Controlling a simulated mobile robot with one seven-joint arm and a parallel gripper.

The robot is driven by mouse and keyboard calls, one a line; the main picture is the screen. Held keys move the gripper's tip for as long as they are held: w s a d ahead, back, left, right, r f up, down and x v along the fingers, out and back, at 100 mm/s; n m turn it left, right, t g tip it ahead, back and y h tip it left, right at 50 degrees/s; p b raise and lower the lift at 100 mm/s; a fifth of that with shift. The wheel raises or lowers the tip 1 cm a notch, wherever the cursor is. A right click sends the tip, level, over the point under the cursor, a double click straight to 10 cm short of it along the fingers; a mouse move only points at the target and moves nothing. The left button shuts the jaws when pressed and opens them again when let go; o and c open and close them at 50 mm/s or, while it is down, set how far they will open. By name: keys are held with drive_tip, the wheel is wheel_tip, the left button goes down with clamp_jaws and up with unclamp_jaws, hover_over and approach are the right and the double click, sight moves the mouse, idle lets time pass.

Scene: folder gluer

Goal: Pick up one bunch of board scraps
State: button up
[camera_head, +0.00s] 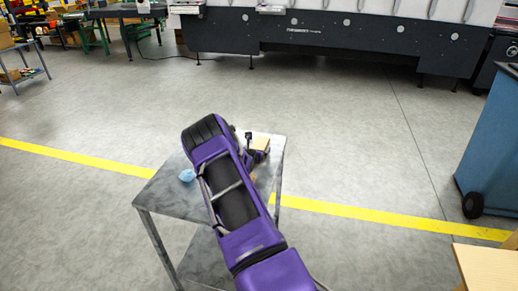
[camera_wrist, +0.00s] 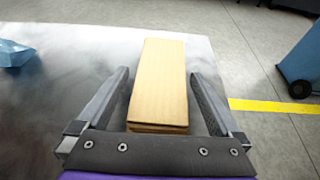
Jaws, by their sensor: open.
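The bunch of board scraps (camera_wrist: 158,85) is a flat, tan stack of long strips on the grey metal table. In the wrist view it lies between the two fingers of my gripper (camera_wrist: 164,92), with a gap to each finger. My gripper is open and the fingers are not closed on the stack. In the head view the board scraps (camera_head: 261,144) show as a small tan block near the table's far right corner, partly hidden by my arm.
The small metal table (camera_head: 165,195) has a crumpled blue item (camera_head: 187,175) at its left, also in the wrist view (camera_wrist: 14,54). A yellow floor line (camera_head: 345,211) runs behind. A blue wheeled bin (camera_head: 492,150) stands at right. A long dark machine (camera_head: 330,38) stands at the back.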

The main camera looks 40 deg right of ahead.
drive_tip(key=shift+x, duration=0.9)
drive_tip(key=c, duration=1.3)
